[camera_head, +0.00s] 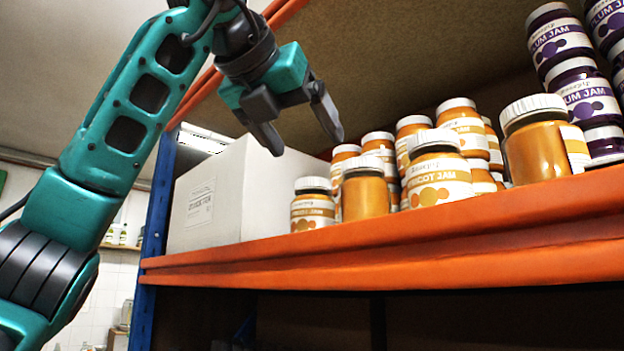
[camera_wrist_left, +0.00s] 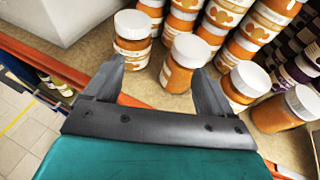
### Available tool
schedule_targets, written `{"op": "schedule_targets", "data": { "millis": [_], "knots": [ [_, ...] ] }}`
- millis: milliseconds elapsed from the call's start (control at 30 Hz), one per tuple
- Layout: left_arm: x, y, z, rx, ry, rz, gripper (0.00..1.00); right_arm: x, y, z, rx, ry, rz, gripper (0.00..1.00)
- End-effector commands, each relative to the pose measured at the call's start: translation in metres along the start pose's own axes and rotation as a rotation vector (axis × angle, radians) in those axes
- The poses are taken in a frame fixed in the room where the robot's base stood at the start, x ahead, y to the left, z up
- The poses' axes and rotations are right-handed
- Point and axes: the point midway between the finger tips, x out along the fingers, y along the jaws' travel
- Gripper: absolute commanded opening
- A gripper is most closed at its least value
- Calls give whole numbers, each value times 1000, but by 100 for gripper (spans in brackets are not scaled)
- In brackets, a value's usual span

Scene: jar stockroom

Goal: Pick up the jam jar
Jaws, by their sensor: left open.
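Several apricot jam jars with white lids and orange contents stand upright on the shelf in the head view. At the front are a small labelled jar (camera_head: 312,207), a jar with its bare side showing (camera_head: 365,196), a labelled jar (camera_head: 438,178) and a larger jar (camera_head: 535,152) at the right. My left gripper (camera_head: 302,143) is open and empty, above the front left jars. In the left wrist view, my left gripper (camera_wrist_left: 160,68) has a bare-sided jar (camera_wrist_left: 178,75) showing between and beyond its fingers. Neither finger clearly touches a jar. My right gripper is out of view.
A white box (camera_head: 215,200) stands left of the jars. Purple plum jam jars (camera_head: 575,75) are stacked at the right. The orange shelf beam (camera_head: 400,245) runs along the front, with a blue upright (camera_head: 150,235) at its left end. More apricot jars (camera_head: 460,125) are stacked behind.

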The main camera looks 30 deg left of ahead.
Motion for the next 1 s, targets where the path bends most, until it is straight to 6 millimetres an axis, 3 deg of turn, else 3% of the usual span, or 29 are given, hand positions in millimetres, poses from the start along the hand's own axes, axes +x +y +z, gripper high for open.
{"op": "schedule_targets", "data": {
  "millis": [100,200,500,767,1000],
  "knots": [
    [4,22,-10,-35,51,121,84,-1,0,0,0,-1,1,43],
    [10,30,-14,-48,69,158,84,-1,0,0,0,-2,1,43],
    [61,38,-18,-47,72,160,84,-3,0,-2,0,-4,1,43],
    [84,41,-19,-47,69,157,84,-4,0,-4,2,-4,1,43],
    [117,46,-24,-46,71,157,84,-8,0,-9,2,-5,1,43]
  ]
}}
